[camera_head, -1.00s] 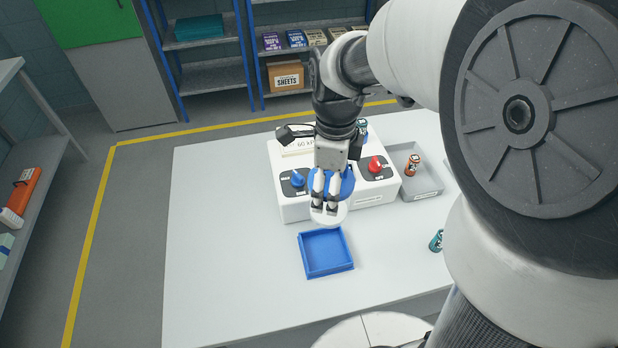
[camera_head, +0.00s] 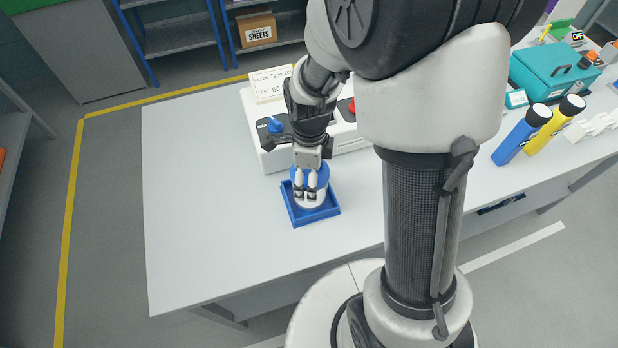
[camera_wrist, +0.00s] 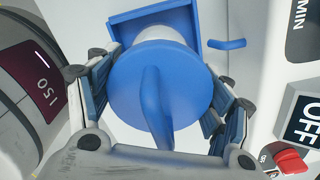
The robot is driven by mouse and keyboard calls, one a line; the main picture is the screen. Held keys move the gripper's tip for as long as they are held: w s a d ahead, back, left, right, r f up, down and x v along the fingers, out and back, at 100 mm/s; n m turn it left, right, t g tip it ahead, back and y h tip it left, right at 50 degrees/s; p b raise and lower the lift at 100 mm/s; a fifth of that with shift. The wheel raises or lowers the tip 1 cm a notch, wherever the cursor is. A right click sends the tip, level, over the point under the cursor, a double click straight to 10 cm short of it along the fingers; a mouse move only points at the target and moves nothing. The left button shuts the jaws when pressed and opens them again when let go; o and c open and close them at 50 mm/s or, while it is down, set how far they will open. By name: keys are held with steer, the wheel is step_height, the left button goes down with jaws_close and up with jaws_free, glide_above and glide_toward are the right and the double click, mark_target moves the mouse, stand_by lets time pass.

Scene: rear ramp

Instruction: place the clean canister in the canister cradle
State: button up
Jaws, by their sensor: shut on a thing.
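The canister has a white body and a round blue lid (camera_wrist: 150,88) with a raised handle, seen from above in the wrist view. My gripper (camera_head: 311,193) is shut around it, with fingers on both sides of the lid. In the head view the canister's white body (camera_head: 311,204) is over or inside a square blue tray (camera_head: 322,217), which looks like the cradle. The tray's blue wall (camera_wrist: 125,18) also shows past the canister in the wrist view. I cannot tell whether the canister touches the tray floor.
A white test box with a blue knob (camera_head: 275,125) and a red knob (camera_wrist: 290,161) stands just behind the tray. The white table (camera_head: 200,230) is clear to the left. Blue and yellow bottles (camera_head: 522,135) and a teal case (camera_head: 550,72) are at right.

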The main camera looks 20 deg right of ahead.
steer(key=shift+f, duration=0.65)
steer(key=shift+f, duration=0.15)
steer(key=o, duration=1.2)
steer(key=shift+o, duration=0.2)
